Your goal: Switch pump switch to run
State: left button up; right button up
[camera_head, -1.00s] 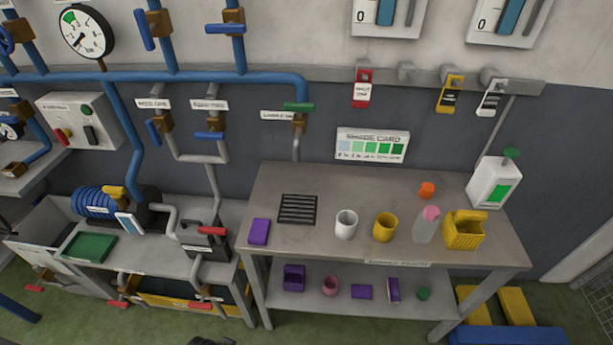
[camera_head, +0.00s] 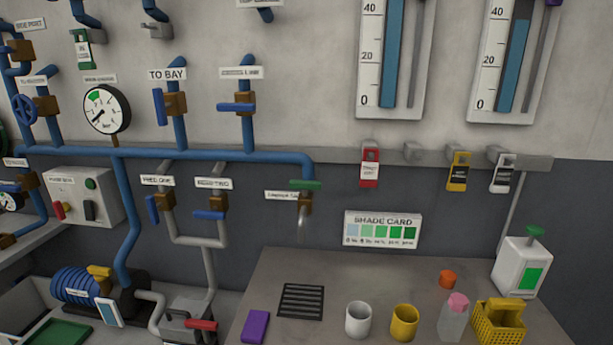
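A light grey control box (camera_head: 83,196) hangs on the wall at the left, under the blue pipe. Its label is too small to read surely. On its front are a black switch handle (camera_head: 89,210), a red handle (camera_head: 58,210) at its left side and a green round button (camera_head: 91,184). The black handle looks about upright; I cannot read its position marks. A blue ribbed pump motor (camera_head: 75,285) sits on the bench below. Neither of my grippers is in view.
A pressure gauge (camera_head: 106,109) and several valves with blue handles sit on pipes around the box. A grey table (camera_head: 280,270) at the right holds cups, a bottle and a yellow basket (camera_head: 499,320). The wall directly right of the box carries a blue pipe (camera_head: 131,215).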

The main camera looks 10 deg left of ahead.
aim_at(88, 206)
jog(key=u, duration=0.45)
jog(key=k, duration=0.2)
jog(key=u, duration=2.05)
jog(key=i, duration=0.95)
jog(key=u, duration=0.65)
jog(key=i, duration=0.75)
jog(key=z, duration=0.65)
jog(key=i, duration=0.7)
jog(key=z, duration=0.5)
